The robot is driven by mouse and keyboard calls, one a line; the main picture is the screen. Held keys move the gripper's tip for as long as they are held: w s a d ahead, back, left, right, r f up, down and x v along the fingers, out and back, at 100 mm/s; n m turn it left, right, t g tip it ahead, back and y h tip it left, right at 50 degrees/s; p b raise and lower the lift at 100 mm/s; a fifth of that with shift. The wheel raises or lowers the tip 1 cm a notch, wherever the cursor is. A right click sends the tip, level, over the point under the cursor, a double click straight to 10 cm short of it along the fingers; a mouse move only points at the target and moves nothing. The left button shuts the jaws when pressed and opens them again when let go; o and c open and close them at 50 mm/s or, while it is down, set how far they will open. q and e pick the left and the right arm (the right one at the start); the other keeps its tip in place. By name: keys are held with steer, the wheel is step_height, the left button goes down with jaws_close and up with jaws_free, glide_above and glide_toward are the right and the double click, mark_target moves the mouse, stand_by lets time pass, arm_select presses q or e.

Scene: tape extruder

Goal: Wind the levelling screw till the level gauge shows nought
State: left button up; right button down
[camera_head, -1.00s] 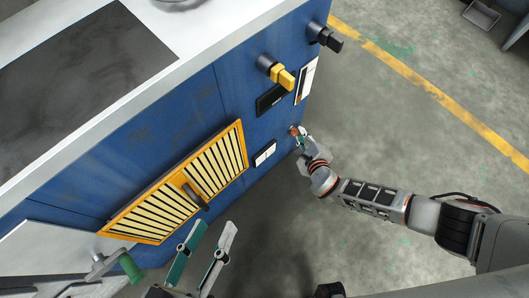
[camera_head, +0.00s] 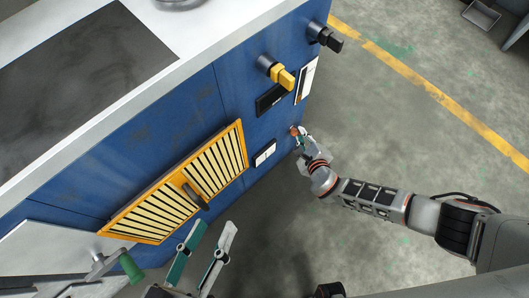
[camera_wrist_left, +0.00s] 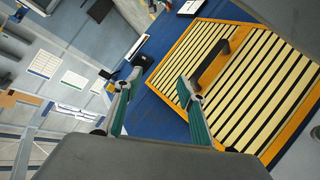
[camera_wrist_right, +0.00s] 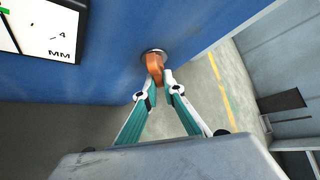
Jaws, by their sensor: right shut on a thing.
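The levelling screw shows as an orange-brown knob (camera_head: 294,131) low on the blue machine front, near its right edge. It also shows in the right wrist view (camera_wrist_right: 154,66), standing out from a round collar. My right gripper (camera_wrist_right: 156,86) is shut on this knob, with a finger on either side. The level gauge (camera_head: 265,153) is a white panel on the blue front, left of the knob. In the right wrist view only part of the gauge (camera_wrist_right: 38,28) shows, with a 4 and "MM"; its reading cannot be told. My left gripper (camera_head: 216,225) is open and empty.
A yellow slatted grille (camera_head: 182,188) with a dark handle lies near my left gripper. Above the gauge are a dark display (camera_head: 271,99), a yellow knob (camera_head: 283,77) and a black knob (camera_head: 328,38). A green-handled crank (camera_head: 130,267) is lower left. The floor at right is open.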

arm_select(q)
steer(key=shift+f, duration=0.1)
arm_select(e)
steer(key=shift+s+f, duration=0.1)
steer(key=shift+f, duration=0.05)
arm_select(q)
steer(key=shift+s+a+f+b, duration=0.1)
steer(key=shift+s+f+b, duration=0.15)
steer(key=shift+f+b, duration=0.25)
arm_select(e)
steer(key=shift+d+r+n+t+h, duration=0.2)
steer(key=shift+n+t+h, duration=0.4)
steer(key=shift+n+t, duration=0.2)
